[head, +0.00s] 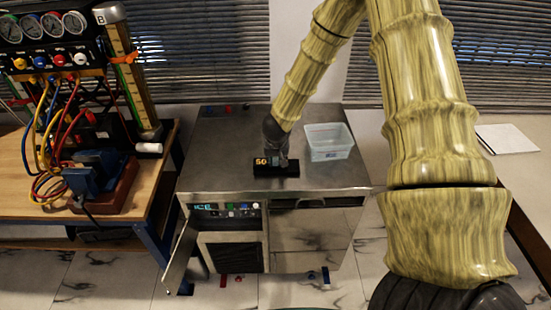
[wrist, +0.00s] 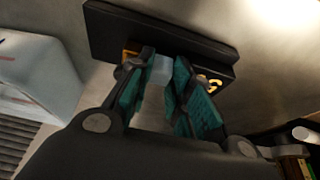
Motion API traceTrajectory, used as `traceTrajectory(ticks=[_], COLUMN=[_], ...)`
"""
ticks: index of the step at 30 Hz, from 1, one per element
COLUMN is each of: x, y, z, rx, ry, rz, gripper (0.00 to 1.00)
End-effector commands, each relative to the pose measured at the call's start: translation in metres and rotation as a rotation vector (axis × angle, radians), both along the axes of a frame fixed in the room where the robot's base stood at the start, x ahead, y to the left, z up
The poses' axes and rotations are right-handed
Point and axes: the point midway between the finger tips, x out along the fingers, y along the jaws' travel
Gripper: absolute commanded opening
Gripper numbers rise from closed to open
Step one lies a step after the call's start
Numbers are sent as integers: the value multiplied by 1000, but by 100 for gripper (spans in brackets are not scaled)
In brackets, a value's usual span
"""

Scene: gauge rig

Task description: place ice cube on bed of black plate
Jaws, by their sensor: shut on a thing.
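The black plate (head: 290,171) lies on the steel top of the ice machine, with yellow figures on its front face. In the wrist view the plate (wrist: 112,27) is a dark block beyond my fingertips. My gripper (head: 274,158) points down over the plate. In the wrist view my gripper (wrist: 162,80) has its teal pads closed on a small pale, see-through ice cube (wrist: 161,68). The cube appears right at the plate, over its middle. I cannot tell whether it touches the bed. In the head view the gripper mostly hides the cube.
A clear plastic bin (head: 329,143) stands right of the plate on the steel top (head: 225,150). A wooden bench (head: 155,185) with gauges, hoses and a blue vise (head: 95,175) is at left. The steel top left of the plate is free.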

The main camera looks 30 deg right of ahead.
Motion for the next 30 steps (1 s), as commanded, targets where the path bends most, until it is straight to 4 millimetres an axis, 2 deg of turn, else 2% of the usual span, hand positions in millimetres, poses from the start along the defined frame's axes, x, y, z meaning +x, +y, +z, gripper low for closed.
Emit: traceTrajectory(ticks=[9, 10, 11, 20, 26, 30], x=[0, 0, 0, -1, -3, -7], y=[0, 0, 0, 0, 3, 5], z=[-5, -5, -5, -5, 6, 22], rx=[1, 1, 1, 2, 0, -2], ry=[1, 1, 1, 3, 1, -1], rz=[0, 0, 0, 0, 2, 2], gripper=[10, 24, 30, 30, 30, 30])
